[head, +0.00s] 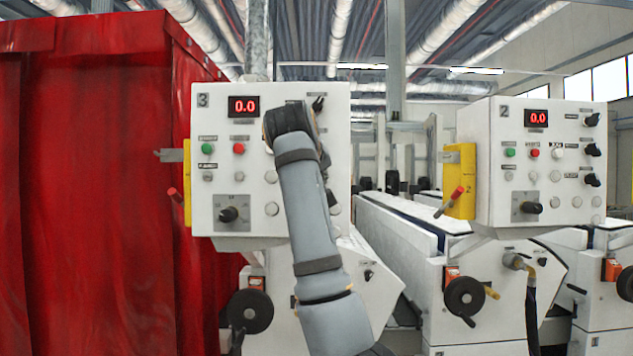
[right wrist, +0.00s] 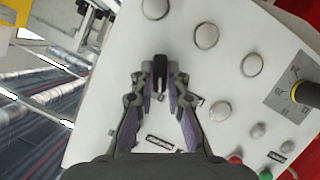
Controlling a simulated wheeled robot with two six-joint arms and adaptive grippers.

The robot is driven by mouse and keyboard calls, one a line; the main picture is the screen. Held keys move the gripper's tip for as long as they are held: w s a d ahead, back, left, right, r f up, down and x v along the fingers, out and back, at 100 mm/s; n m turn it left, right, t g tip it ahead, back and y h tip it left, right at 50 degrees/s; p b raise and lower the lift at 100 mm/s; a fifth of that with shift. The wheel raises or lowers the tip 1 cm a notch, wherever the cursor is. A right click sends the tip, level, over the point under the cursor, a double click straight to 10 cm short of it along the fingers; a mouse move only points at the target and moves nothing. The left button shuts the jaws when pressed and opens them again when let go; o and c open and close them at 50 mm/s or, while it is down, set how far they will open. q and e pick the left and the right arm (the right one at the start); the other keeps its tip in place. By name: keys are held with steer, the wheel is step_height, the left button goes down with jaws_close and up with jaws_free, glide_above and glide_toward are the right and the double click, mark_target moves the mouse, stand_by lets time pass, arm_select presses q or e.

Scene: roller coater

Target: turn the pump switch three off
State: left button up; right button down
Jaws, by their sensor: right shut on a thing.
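The control panel marked 3 (head: 225,170) is white, with a red 0.0 display, and hangs left of centre in the head view. My right arm reaches up across its right half and hides several of its controls. The right gripper's fingers are hidden in the head view. In the right wrist view, my right gripper (right wrist: 160,78) is shut on a small black switch knob (right wrist: 161,66) standing out from the white panel face. The switch's label and exact position are hard to tell. My left gripper is not in view.
A black switch (head: 318,103) shows at panel 3's top right. A green button (head: 207,148), red button (head: 239,149) and black lever (head: 229,214) are on its left half. Panel 2 (head: 485,180) stands to the right. A red curtain (head: 95,190) fills the left.

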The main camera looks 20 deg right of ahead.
steer(key=shift+n, duration=0.3)
stand_by(0.4)
steer(key=c, duration=1.3)
jaws_free()
steer(key=shift+c, duration=0.2)
steer(key=shift+a, duration=0.1)
steer(key=v, duration=0.7)
